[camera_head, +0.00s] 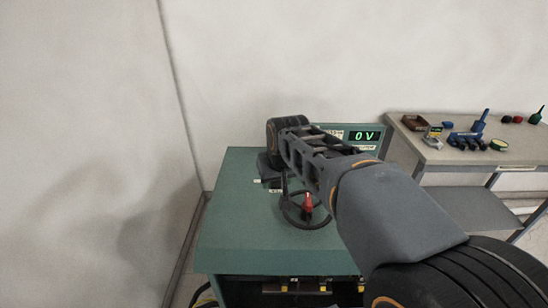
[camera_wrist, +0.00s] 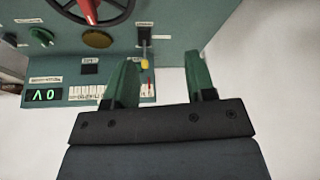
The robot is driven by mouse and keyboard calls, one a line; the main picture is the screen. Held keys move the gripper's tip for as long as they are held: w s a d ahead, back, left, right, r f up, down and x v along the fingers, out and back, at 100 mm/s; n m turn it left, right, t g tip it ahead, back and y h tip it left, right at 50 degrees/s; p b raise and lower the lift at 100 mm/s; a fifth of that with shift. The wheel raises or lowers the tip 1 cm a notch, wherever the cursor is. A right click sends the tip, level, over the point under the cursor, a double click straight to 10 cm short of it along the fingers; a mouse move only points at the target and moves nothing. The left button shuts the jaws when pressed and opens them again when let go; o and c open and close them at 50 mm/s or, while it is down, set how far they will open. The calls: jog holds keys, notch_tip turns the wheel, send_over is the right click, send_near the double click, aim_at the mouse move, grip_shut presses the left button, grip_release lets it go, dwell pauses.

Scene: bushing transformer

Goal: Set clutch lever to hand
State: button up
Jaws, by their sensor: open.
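In the wrist view, a short lever with a yellow knob (camera_wrist: 145,63) stands in a dark slot on the green panel, with small labels beside it. It appears to be the clutch lever; the label text is too small to read. My gripper (camera_wrist: 161,60) is open and empty, its two green fingers pointing toward the panel. The knob shows between the fingers, closer to the left one; I cannot tell how far apart in depth they are. In the head view, my arm reaches over the green cabinet (camera_head: 240,225) and hides the lever.
A black handwheel with a red handle (camera_head: 308,203) stands on the cabinet; it also shows in the wrist view (camera_wrist: 88,12). A display (camera_head: 364,136) reads 0 V. A green knob (camera_wrist: 41,36) sits on the panel. A side table (camera_head: 450,152) at right holds small tools.

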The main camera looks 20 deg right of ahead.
jog(key=w+d+f+m, duration=0.15)
jog(key=w+d, duration=0.35)
jog(key=w, duration=0.6)
jog(key=w+d+f, duration=0.2)
jog(key=w+d, duration=0.3)
jog(key=w, duration=0.5)
jog(key=p+x, duration=0.1)
jog(key=x, duration=0.3)
jog(key=p+x, duration=0.1)
jog(key=x, duration=0.4)
jog(key=p+x, duration=0.1)
jog(key=x, duration=0.3)
jog(key=shift+w+d, duration=0.3)
jog(key=shift+d, duration=0.05)
grip_shut()
